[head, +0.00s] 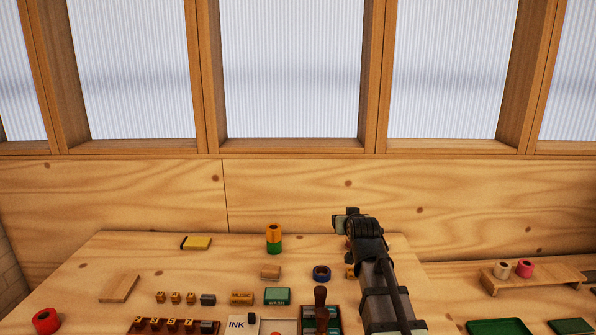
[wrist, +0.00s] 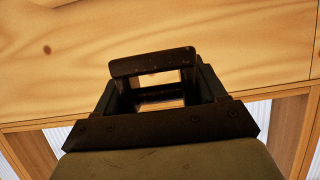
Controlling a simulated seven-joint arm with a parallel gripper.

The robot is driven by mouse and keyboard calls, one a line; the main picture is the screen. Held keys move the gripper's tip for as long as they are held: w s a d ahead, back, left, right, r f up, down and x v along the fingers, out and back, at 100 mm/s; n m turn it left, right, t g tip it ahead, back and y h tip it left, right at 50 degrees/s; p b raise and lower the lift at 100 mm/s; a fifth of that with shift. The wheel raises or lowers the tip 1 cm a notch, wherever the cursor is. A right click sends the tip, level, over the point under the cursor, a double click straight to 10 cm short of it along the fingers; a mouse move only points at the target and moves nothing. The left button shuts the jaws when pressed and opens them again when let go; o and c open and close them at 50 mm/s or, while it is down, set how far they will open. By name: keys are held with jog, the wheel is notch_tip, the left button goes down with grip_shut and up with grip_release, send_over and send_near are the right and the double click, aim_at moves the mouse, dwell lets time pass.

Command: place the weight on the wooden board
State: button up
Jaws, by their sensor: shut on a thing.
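My gripper (head: 344,222) is raised above the right part of the table in the head view, in front of the plywood wall. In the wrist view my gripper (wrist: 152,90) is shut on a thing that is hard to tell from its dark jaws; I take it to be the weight. Its outline is not clear in either view. The wooden board (head: 118,288) is a pale flat piece lying at the left of the table, with nothing on it. My gripper is well to the right of the board and higher, not touching it.
An orange-and-green roll stack (head: 274,240) stands at the back. A red roll (head: 46,321) is near the board.

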jog(key=shift+d, duration=1.15)
jog(key=s+a+f+n+g+y, duration=0.1)
jog(key=s+a+n+y, duration=0.15)
jog(key=a, duration=1.35)
jog(key=s+a+f+n+y, duration=0.1)
jog(key=a+n+y, duration=0.15)
jog(key=a, duration=1.25)
jog(key=n+g+y, duration=0.3)
jog(key=n+y, duration=0.1)
send_over(118, 283)
jog(key=f, duration=0.1)
jog(key=shift+f, duration=5.05)
jog(key=shift+d+f, duration=0.1)
jog(key=shift+f, duration=0.5)
